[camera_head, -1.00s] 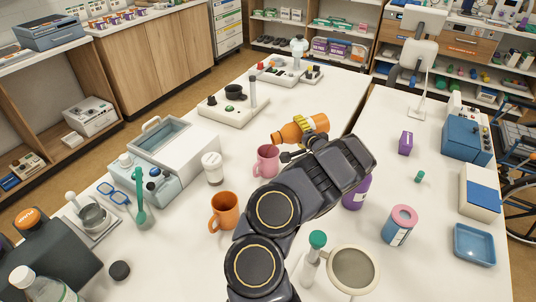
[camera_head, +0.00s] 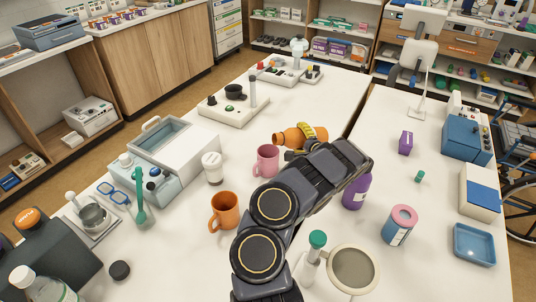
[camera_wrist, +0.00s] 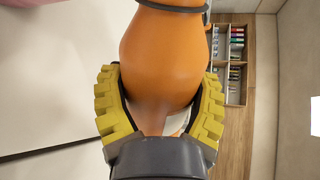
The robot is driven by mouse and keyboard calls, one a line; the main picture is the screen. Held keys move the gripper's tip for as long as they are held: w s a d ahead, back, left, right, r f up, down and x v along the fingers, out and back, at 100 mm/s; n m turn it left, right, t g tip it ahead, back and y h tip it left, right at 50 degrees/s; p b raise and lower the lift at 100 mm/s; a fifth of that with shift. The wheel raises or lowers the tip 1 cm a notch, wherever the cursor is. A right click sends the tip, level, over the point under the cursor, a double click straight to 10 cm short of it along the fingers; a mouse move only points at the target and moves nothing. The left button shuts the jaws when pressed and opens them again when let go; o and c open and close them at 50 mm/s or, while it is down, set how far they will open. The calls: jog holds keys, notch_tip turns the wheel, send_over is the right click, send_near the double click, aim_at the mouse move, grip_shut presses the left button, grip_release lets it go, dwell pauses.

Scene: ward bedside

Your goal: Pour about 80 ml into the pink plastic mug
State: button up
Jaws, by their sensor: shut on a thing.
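The pink plastic mug (camera_head: 266,161) stands upright on the white table in the middle of the head view. My gripper (camera_head: 308,138) is shut on an orange bottle (camera_head: 287,139) just behind and to the right of the mug. The bottle is tipped far over, with its narrow mouth end towards the left, above and beyond the mug's rim. In the wrist view the yellow ribbed fingers wrap both sides of the orange bottle (camera_wrist: 165,50). No stream of liquid is visible, and the inside of the mug is too small to tell.
An orange mug (camera_head: 223,210) and a white lidded cup (camera_head: 212,167) stand left of the pink mug. A purple bottle (camera_head: 356,191) is close to my arm on the right.

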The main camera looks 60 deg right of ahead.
jog(key=shift+s+d+f, duration=0.1)
jog(key=shift+f, duration=0.1)
jog(key=shift+s+f+m, duration=0.1)
jog(key=shift+f+m, duration=0.05)
jog(key=shift+m, duration=0.15)
dwell(1.6)
